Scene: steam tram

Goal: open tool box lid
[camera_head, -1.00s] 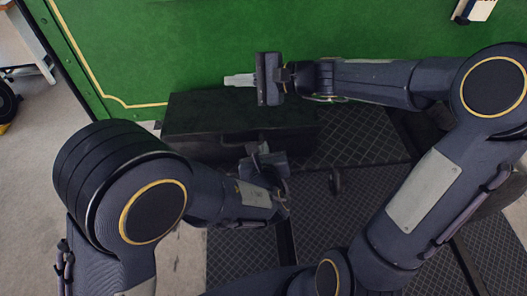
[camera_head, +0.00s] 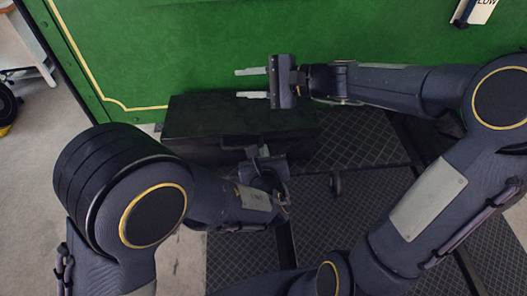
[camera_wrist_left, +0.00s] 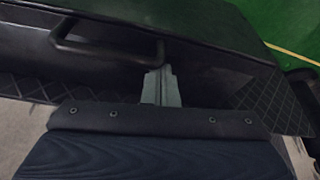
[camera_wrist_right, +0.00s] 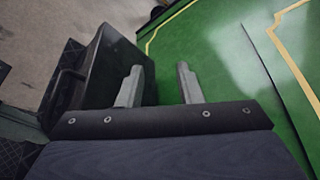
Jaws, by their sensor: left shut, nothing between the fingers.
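The black tool box (camera_head: 205,118) stands against the green panel in the head view, and its lid looks closed. Its dark handle (camera_wrist_left: 100,50) shows on the front in the left wrist view. My left gripper (camera_head: 258,151) is shut and empty at the front of the box; its fingertips (camera_wrist_left: 160,72) appear close to the handle's right end, and contact cannot be told. My right gripper (camera_head: 251,83) is open and empty above the back right of the box, close to the green panel. In the right wrist view the box (camera_wrist_right: 112,65) lies left of the open fingers.
The green panel (camera_head: 200,40) with a yellow line rises behind the box and bounds the space there. Dark diamond-patterned floor plates (camera_head: 355,140) lie right of and below the box. A pale floor (camera_head: 50,130) is at the left. My arms cover much of the foreground.

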